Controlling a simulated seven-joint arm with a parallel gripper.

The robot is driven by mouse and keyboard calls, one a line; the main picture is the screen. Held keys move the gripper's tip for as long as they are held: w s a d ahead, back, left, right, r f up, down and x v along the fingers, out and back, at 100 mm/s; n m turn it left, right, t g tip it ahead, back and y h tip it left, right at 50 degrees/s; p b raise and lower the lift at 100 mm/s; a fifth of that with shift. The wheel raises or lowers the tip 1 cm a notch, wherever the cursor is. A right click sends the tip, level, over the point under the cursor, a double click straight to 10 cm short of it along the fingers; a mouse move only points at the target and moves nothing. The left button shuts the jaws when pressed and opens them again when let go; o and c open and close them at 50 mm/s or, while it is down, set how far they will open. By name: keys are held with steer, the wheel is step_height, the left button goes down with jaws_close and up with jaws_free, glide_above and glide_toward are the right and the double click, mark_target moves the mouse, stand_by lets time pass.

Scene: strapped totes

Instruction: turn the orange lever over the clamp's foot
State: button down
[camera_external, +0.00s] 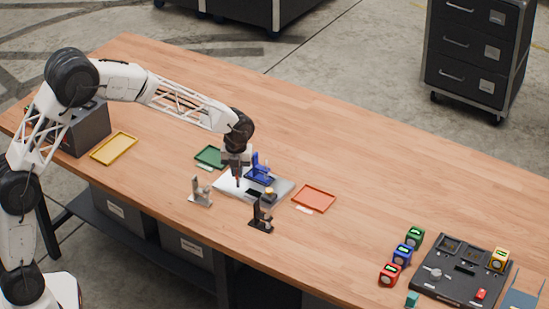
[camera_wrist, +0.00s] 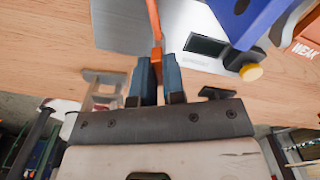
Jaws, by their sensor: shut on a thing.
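My gripper (camera_external: 238,178) points down over the grey metal plate (camera_external: 230,195) in the middle of the table. In the wrist view, my gripper (camera_wrist: 158,70) is shut on the orange lever (camera_wrist: 153,18), a thin bar that runs up the picture from between the fingertips. A blue body (camera_external: 260,172) stands on the plate just right of my gripper; it also shows in the wrist view (camera_wrist: 240,18). I cannot make out the clamp's foot; the fingers hide the lever's lower end.
A grey stand (camera_external: 200,193) and a black stand (camera_external: 262,217) are in front of the plate. A yellow knob (camera_wrist: 251,72) sits near the blue body. Green (camera_external: 211,157), orange (camera_external: 314,198) and yellow (camera_external: 114,148) trays lie around.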

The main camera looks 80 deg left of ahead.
steer(key=m, duration=0.5)
steer(key=shift+r, duration=0.1)
stand_by(0.3)
steer(key=c, duration=1.2)
jaws_free()
steer(key=shift+r, duration=3.85)
